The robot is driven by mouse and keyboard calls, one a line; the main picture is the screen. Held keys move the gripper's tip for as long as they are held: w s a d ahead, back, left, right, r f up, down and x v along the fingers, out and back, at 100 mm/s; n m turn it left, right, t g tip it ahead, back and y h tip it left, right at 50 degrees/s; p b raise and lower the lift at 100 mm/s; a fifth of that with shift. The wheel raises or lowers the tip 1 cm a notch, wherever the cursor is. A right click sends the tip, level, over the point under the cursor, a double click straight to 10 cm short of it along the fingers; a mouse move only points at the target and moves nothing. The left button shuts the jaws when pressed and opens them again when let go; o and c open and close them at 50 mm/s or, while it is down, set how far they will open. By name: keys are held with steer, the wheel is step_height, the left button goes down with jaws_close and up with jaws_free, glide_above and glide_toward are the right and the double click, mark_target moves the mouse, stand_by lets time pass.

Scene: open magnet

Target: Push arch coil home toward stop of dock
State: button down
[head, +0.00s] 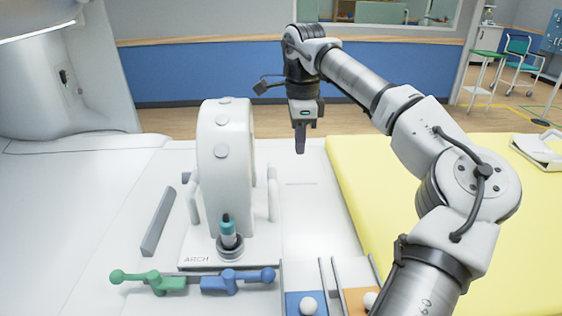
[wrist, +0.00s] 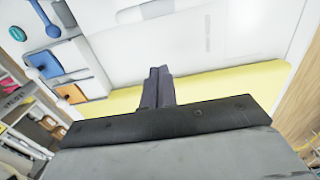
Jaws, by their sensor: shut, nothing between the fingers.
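The arch coil (head: 226,150) is a tall white arch on a flat white base marked ARCH, standing upright on the white table in the head view. A teal-capped bottle-like plug (head: 228,230) stands in a dark ring at its front. A long grey bar (head: 158,222) lies left of the base, apparently part of the dock; a narrow strip of table shows between them. I cannot tell for sure which part is the stop. My gripper (head: 300,148) points down, shut and empty, right of the arch and apart from it. Its closed fingers (wrist: 158,84) show in the wrist view.
Green (head: 148,281) and blue (head: 237,280) ball-ended levers lie along the coil's front. A yellow pad (head: 430,185) covers the right. White table between coil and pad is clear.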

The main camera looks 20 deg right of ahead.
steer(key=a+f+p, duration=0.3)
steer(key=a+f, duration=0.1)
steer(key=f, duration=0.5)
steer(key=shift+w+f, duration=0.25)
steer(key=shift+f, duration=0.15)
steer(key=a, duration=0.3)
steer(key=w+a, duration=0.1)
steer(key=a, duration=0.2)
steer(key=shift+w+a+b, duration=0.15)
steer(key=shift+b, duration=0.25)
